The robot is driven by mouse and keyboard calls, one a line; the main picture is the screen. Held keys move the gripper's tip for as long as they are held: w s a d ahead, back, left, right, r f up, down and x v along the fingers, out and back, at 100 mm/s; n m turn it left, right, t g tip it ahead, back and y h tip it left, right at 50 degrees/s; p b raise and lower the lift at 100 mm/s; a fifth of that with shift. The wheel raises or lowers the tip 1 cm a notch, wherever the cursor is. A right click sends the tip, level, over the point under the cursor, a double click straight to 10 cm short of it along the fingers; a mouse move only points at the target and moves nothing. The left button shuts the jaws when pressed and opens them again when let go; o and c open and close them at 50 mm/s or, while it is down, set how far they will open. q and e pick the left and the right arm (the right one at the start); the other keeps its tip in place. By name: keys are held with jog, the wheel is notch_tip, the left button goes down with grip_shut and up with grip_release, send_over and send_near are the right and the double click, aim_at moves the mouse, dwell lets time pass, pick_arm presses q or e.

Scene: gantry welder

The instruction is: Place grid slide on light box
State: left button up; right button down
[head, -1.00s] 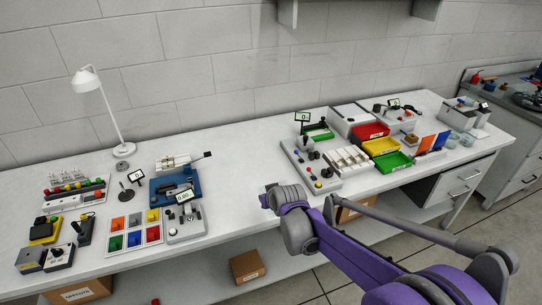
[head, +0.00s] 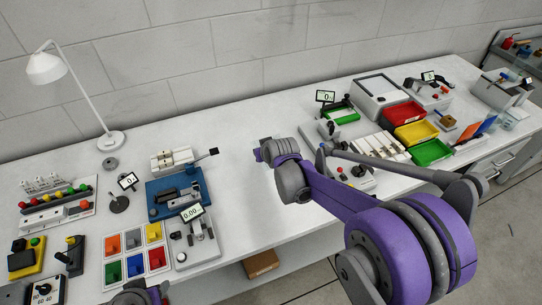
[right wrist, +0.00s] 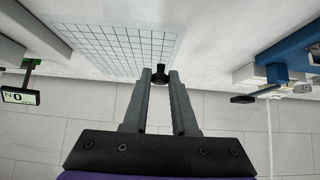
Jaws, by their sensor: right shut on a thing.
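My right gripper (right wrist: 161,78) is shut on the black knob (right wrist: 160,68) of the grid slide (right wrist: 112,42), a pale plate with dark grid lines, in the right wrist view. The slide is close to the white bench surface; I cannot tell whether it touches. In the head view the right gripper (head: 261,154) is over the middle of the bench, and the slide cannot be made out there. A white box with a pale framed top (head: 382,92), which looks like the light box, stands at the back right.
Red (head: 402,114), yellow (head: 416,133) and green (head: 431,152) bins stand right of my arm. A blue device (head: 165,205) and a lamp (head: 110,141) are to the left. The bench between the blue device and my right gripper is clear.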

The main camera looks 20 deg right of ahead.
aim_at(262, 171)
notch_tip(262, 171, down, 3)
jog(key=shift+s+r, duration=0.15)
jog(key=shift+f, duration=2.05)
jog(key=c, duration=1.1)
grip_release()
jog(key=shift+f+b, duration=0.15)
jog(key=shift+b, duration=0.15)
jog(key=shift+c, duration=0.2)
jog(key=o, duration=0.4)
jog(key=shift+o, duration=0.2)
